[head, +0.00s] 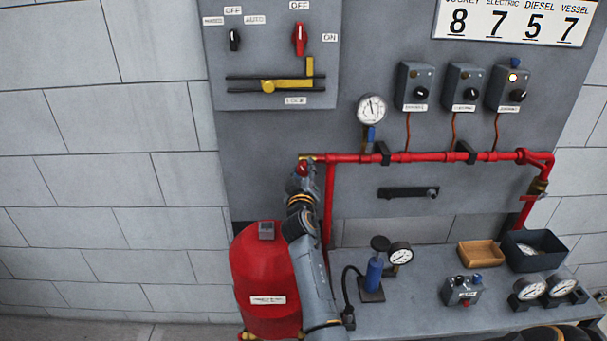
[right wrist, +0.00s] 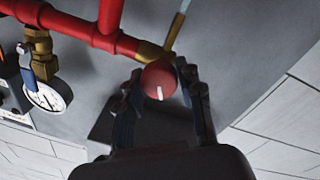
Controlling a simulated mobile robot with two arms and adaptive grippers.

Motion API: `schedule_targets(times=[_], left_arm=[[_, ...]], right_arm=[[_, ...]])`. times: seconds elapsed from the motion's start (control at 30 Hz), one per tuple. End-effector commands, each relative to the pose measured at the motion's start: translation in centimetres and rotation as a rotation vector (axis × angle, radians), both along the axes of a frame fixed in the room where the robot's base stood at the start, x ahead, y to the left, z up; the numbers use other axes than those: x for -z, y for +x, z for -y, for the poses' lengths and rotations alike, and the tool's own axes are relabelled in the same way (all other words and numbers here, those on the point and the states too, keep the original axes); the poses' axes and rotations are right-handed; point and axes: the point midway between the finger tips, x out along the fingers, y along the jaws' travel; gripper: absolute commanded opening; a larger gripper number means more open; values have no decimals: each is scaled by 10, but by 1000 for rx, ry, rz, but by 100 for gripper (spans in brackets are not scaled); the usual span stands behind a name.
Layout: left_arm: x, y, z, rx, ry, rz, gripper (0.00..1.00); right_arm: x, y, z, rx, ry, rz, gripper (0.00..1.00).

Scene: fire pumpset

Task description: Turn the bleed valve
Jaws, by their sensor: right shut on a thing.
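The bleed valve's round red knob (right wrist: 157,76) sits at the brass end of the red pipe. In the right wrist view a white mark on the knob points to the bottom of the picture. My right gripper (right wrist: 160,84) has one finger on each side of the knob and is shut on it. In the head view the red knob (head: 302,168) shows at the left end of the pipe, partly covered by my right gripper (head: 301,176).
The red pipe (head: 430,157) runs along the grey panel, with a pressure gauge (head: 371,109) above it. A red tank (head: 262,280) stands beside my right arm. The bench (head: 410,315) holds a blue hand pump (head: 374,273), gauges, a wooden tray (head: 480,261) and a dark bin (head: 537,264).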

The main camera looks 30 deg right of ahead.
Motion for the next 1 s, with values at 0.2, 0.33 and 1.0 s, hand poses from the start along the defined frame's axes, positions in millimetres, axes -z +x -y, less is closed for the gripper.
schedule_targets(times=[0.2,0.33,1.0], left_arm=[[4,0,0,1,0,-1,41],[4,-1,0,1,1,-2,41],[-11,-1,0,1,1,-3,41]], right_arm=[[0,0,1,2,-182,-109,5],[-1,0,2,2,-288,-173,5],[-4,-1,3,5,-831,-505,5]])
